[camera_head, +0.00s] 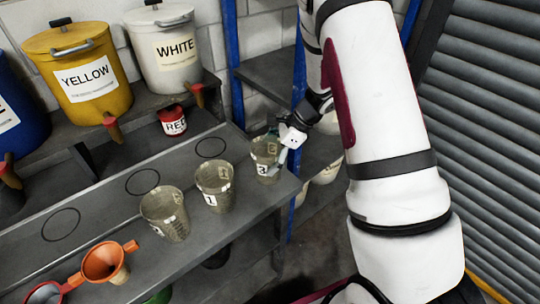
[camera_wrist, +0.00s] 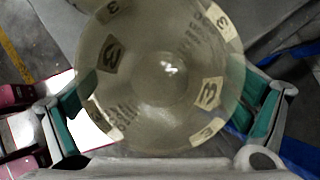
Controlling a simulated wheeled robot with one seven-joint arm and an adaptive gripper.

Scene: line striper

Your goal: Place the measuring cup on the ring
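Three clear measuring cups stand along the front of the grey bench: one at left (camera_head: 165,214), cup 1 (camera_head: 215,187) in the middle, and cup 3 (camera_head: 265,158) at the right end. Three black rings are drawn behind them: left (camera_head: 44,234), middle (camera_head: 125,188) and right (camera_head: 196,152); all three are empty. My gripper (camera_head: 284,147) is at cup 3. In the wrist view cup 3 (camera_wrist: 165,90) fills the middle, seen from above, between the teal pads of my gripper (camera_wrist: 170,110). The rim hides the fingertips, so I cannot tell whether they press on it.
Yellow (camera_head: 84,85) and white (camera_head: 168,50) paint buckets stand on the raised shelf behind. A red tub (camera_head: 173,122) sits below them. Orange (camera_head: 104,263) and red (camera_head: 47,292) funnels are at the bench's front left. A blue post (camera_head: 299,60) and grey shutter (camera_head: 487,130) stand right.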

